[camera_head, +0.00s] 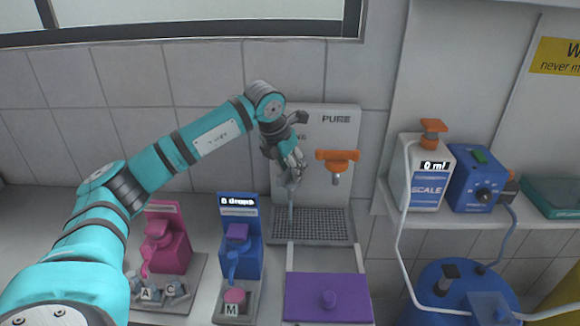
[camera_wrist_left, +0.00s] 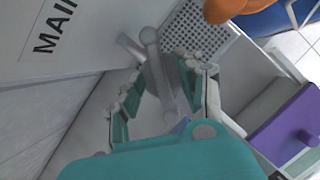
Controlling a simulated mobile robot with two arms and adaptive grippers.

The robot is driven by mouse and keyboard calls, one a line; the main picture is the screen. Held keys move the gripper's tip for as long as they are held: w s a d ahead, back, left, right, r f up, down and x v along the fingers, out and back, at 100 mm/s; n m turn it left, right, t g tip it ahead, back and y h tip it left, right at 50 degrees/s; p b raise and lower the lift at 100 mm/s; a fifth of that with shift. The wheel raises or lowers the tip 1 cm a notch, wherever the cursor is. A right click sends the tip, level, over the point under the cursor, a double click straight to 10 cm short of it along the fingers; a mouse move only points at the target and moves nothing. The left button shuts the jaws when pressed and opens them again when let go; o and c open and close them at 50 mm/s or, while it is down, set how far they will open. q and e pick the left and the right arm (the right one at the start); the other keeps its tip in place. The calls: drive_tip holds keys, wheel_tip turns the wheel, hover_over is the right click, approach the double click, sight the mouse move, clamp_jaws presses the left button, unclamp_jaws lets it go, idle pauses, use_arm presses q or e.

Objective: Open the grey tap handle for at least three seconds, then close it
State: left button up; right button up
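The grey tap (camera_head: 291,182) is on the white wall panel marked PURE, left of an orange tap, and my left gripper partly hides it. In the left wrist view the grey tap handle (camera_wrist_left: 149,36) lies between my spread fingers. My left gripper (camera_head: 294,160) points down at the tap; it also shows in the left wrist view (camera_wrist_left: 160,78) with its fingers apart, one on each side of the grey handle. I cannot tell whether a finger touches it. A pale vertical strip (camera_head: 291,213), perhaps water, runs below the tap to the drip grate (camera_head: 320,226). My right gripper is out of view.
The orange tap (camera_head: 337,161) is close on the right. Pink (camera_head: 168,243) and blue (camera_head: 240,253) dispensers stand in front at left, a purple-lidded box (camera_head: 327,297) below the grate. A shelf at right holds the scale bottle (camera_head: 428,175) and a blue device (camera_head: 474,182).

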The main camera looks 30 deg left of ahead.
use_arm(q)
drive_tip(key=v, duration=1.2)
